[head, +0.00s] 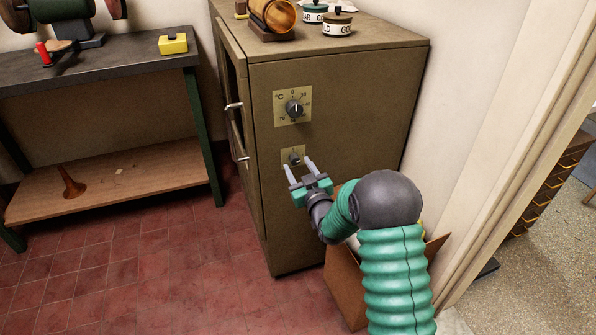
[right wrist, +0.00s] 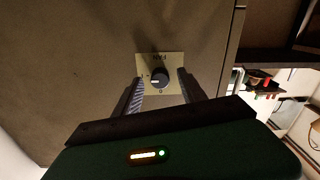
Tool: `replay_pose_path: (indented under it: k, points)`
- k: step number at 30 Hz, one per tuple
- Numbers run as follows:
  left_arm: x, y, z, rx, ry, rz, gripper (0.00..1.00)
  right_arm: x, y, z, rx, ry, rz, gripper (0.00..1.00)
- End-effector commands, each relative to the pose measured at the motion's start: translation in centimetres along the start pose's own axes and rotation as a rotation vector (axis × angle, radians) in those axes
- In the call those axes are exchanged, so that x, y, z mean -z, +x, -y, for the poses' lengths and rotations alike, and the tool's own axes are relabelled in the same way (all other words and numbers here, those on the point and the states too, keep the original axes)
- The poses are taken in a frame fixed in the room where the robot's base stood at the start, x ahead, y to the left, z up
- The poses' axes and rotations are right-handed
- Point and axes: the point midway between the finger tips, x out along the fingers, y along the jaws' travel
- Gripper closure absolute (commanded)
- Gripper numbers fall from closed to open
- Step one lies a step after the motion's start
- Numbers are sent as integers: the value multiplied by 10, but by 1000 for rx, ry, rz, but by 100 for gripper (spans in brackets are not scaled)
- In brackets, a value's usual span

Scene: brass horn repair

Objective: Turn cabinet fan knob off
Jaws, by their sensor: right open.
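The cabinet (head: 335,130) is a brown metal box with two knobs on its side panel. The lower, smaller knob is the fan knob (head: 294,158), dark on a pale plate. In the right wrist view the fan knob (right wrist: 159,77) sits between my fingers, a little beyond their tips; its plate is lettered upside down. The upper temperature knob (head: 294,107) is larger, on a plate marked °C. My right gripper (head: 299,169) is open and empty, just in front of the fan knob, apparently not touching it. My left gripper is not in view.
A cardboard box (head: 347,292) stands on the floor below my right arm. Jars (head: 338,22) and a brass piece (head: 272,14) stand on the cabinet. A workbench (head: 110,72) is at the left. Red tiled floor (head: 150,270) before the cabinet is clear.

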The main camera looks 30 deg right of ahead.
Motion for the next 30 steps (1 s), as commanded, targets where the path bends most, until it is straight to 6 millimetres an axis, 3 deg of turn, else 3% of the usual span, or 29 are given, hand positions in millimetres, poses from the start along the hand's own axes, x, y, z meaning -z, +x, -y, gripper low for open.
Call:
replay_pose_path:
  k: [9, 21, 30]
  points:
    - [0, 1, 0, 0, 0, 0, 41, 1, 6, 0, 0, 0, 0, 51]
    - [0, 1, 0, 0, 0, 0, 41, 1, 6, 0, 0, 0, 0, 100]
    - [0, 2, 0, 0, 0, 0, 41, 0, 6, 0, 1, -14, 0, 100]
